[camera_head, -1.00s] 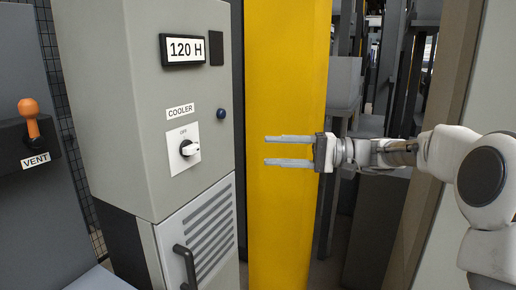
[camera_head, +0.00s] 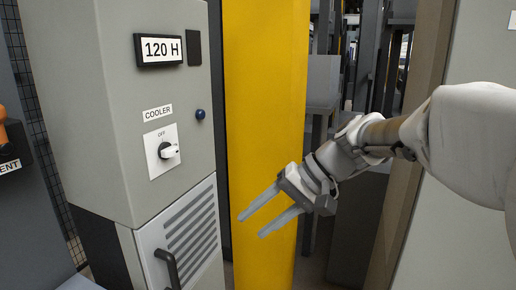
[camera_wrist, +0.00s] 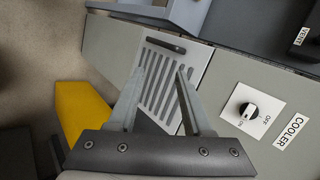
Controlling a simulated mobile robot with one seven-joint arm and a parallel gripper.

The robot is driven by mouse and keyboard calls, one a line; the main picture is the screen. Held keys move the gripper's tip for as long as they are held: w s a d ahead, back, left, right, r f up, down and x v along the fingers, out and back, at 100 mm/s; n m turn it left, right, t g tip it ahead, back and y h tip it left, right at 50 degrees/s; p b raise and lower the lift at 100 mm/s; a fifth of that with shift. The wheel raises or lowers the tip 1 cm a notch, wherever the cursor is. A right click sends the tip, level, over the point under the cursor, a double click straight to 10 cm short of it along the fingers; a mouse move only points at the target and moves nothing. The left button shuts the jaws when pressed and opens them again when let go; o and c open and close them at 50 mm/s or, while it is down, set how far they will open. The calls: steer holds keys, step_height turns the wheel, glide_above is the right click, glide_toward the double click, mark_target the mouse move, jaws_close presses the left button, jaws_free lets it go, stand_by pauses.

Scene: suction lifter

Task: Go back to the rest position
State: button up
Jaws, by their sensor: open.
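My gripper (camera_head: 268,212) is open and empty, its two grey fingers parted and pointing down to the left in the head view. It hangs in front of the yellow column (camera_head: 265,110), to the right of the grey cooler cabinet (camera_head: 85,120) and apart from its knob. The cooler knob (camera_head: 168,150) is black and white on a white plate marked OFF. In the wrist view my gripper (camera_wrist: 166,72) points toward the cabinet's slatted vent, with the knob (camera_wrist: 248,110) to the right. Nothing is between the fingers.
A display (camera_head: 160,50) reads 120 H above a dark blue button (camera_head: 200,114). A black door handle (camera_head: 168,268) juts out below. An orange vent lever (camera_head: 4,132) is at the left edge. Grey machinery stands behind on the right.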

steer(key=s+d+f+t+h, duration=0.2)
steer(key=s+d+f+h, duration=0.15)
steer(key=s+d, duration=0.4)
steer(key=s+d+f+t+h, duration=0.25)
steer(key=s+d+h, duration=0.3)
steer(key=s, duration=0.35)
step_height(320, 180, up, 13)
steer(key=p, duration=1.1)
steer(key=shift+d+f+n+p, duration=0.15)
steer(key=shift+d+n+p, duration=0.25)
steer(key=shift+d, duration=0.05)
